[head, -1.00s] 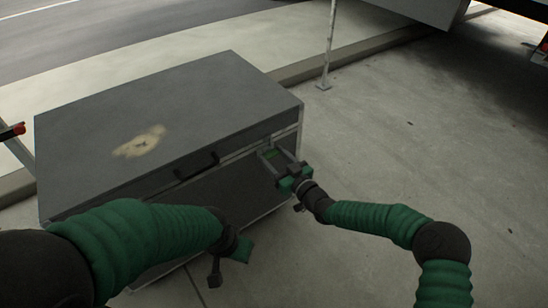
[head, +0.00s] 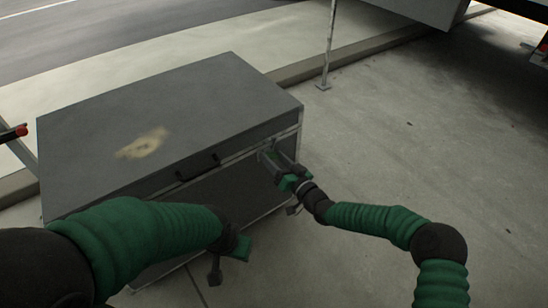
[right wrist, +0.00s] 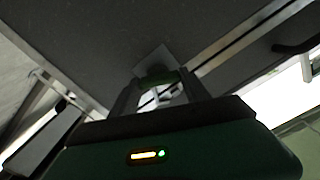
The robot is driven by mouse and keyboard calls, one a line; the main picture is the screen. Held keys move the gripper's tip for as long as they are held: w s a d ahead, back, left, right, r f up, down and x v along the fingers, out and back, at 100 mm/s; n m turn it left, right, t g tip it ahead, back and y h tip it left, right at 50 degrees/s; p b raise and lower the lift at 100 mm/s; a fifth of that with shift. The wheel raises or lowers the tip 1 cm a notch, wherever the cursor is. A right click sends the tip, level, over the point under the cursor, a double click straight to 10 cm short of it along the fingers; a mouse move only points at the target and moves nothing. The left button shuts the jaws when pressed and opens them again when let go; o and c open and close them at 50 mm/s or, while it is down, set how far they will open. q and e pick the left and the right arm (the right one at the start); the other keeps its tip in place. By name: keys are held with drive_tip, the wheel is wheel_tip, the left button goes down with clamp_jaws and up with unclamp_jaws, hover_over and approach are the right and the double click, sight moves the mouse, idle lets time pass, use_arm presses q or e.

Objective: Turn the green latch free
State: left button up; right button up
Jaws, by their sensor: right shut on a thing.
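The green latch (right wrist: 157,76) is on the front of a large grey case (head: 170,120), near its right end. In the right wrist view it lies between my finger tips, in front of a pale plate on the case. My right gripper (head: 270,155) is shut on the latch and tilted against the case's edges. In the head view its fingers largely hide the latch. My left gripper (head: 228,262) hangs in front of the case, apart from it; whether it is open or shut does not show.
A black handle (head: 197,167) is on the case front, left of the latch. A thin post (head: 328,50) stands behind the case. A red-tipped thing (head: 18,131) is at the left edge. The concrete floor (head: 450,150) at the right is clear.

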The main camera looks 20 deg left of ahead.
drive_tip(key=m, duration=0.3)
drive_tip(key=shift+w+d, duration=0.1)
drive_tip(key=shift+d, duration=0.05)
drive_tip(key=m, duration=0.3)
drive_tip(key=shift+f, duration=0.15)
drive_tip(key=m+b, duration=0.1)
drive_tip(key=m, duration=0.5)
drive_tip(key=shift+d+f+m, duration=0.1)
drive_tip(key=shift+f+m, duration=0.05)
drive_tip(key=shift+m, duration=0.25)
drive_tip(key=o, duration=1.4)
drive_tip(key=shift+w, duration=0.1)
